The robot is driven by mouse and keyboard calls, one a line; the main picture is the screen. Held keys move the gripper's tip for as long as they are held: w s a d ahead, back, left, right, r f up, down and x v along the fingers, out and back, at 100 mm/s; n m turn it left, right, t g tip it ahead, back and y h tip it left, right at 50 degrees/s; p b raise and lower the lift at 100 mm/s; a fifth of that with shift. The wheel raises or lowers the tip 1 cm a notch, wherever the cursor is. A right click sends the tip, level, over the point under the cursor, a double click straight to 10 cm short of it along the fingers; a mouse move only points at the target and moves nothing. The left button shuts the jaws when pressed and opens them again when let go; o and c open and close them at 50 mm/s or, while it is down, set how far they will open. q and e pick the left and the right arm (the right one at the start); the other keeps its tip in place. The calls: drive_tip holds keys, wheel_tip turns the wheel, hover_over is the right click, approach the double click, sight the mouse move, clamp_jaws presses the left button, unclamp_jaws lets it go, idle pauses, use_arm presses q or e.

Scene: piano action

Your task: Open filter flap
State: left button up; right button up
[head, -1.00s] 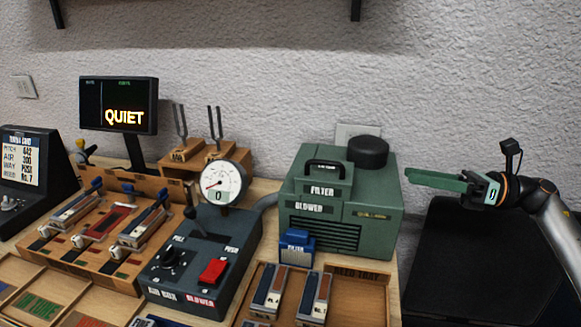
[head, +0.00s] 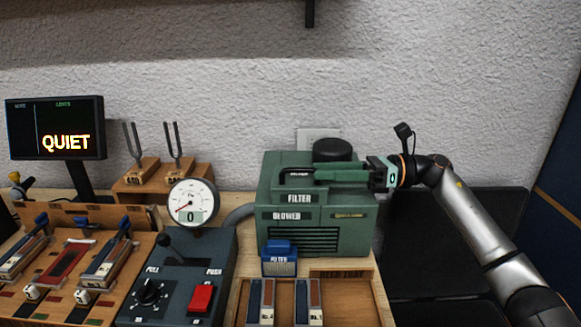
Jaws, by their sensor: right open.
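The green blower box (head: 345,238) stands at the back of the bench, right of centre in the head view. The filter flap (head: 272,199) is on its top front, labelled FILTER, with a dark handle (head: 287,176). The flap looks shut. My right gripper (head: 318,176) comes in from the right, its long green fingers pointing left over the box. Its fingertips are open and at the right end of the handle; I cannot tell whether they touch it. The fingers partly cover the handle's right side. My left gripper is not in view.
A black round cap (head: 336,149) rises behind my fingers. The reed tray (head: 352,299), grey control box (head: 176,277) and pressure gauge (head: 191,203) stand nearby. The screen (head: 55,128) reads QUIET.

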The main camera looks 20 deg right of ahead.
sight(289, 172)
drive_tip(key=p+x, duration=0.1)
drive_tip(key=x, duration=0.6)
clamp_jaws()
idle(1.3)
